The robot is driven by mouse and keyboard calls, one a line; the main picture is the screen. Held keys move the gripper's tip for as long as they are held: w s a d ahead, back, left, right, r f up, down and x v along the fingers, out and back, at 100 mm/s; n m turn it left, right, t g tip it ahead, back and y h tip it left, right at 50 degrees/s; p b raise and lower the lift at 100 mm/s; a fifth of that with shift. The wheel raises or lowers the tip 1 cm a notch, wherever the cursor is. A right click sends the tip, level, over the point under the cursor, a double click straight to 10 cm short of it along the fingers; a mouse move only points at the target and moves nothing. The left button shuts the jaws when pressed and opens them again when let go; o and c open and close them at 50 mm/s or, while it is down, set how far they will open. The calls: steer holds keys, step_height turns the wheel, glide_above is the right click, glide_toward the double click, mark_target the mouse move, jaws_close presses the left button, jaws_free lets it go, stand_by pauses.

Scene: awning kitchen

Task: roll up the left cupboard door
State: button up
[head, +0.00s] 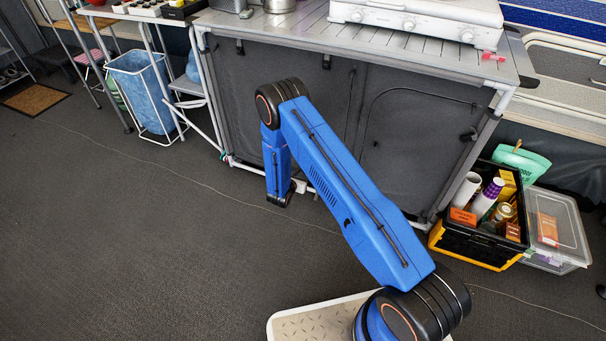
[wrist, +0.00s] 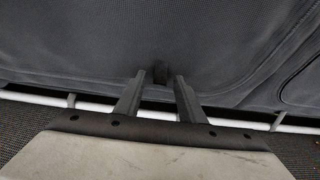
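The left cupboard door (head: 235,100) is a dark grey fabric panel in the head view. It hangs down flat and closed, with my arm in front of part of it. In the wrist view the grey fabric (wrist: 90,45) fills the upper part, with a curved seam near its lower edge. A small dark tab (wrist: 160,73) sits on that fabric. My gripper (wrist: 159,77) is open, with a fingertip on each side of the tab and a gap on both sides. Whether the tab is fully between the fingers is hard to tell. In the head view my arm hides the gripper.
A white frame bar (wrist: 90,104) runs under the fabric. The right cupboard door (head: 415,125) is closed. A black crate (head: 462,240) and a clear box (head: 565,225) stand at right, a blue bin (head: 140,90) at left. The floor at front left is clear.

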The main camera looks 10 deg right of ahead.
steer(key=shift+w+d+f, duration=0.1)
steer(key=shift+w+d, duration=0.05)
steer(key=shift+w, duration=0.05)
jaws_close()
step_height(320, 180, up, 57)
steer(key=shift+r, duration=0.2)
stand_by(0.4)
jaws_free()
steer(key=shift+r, duration=0.15)
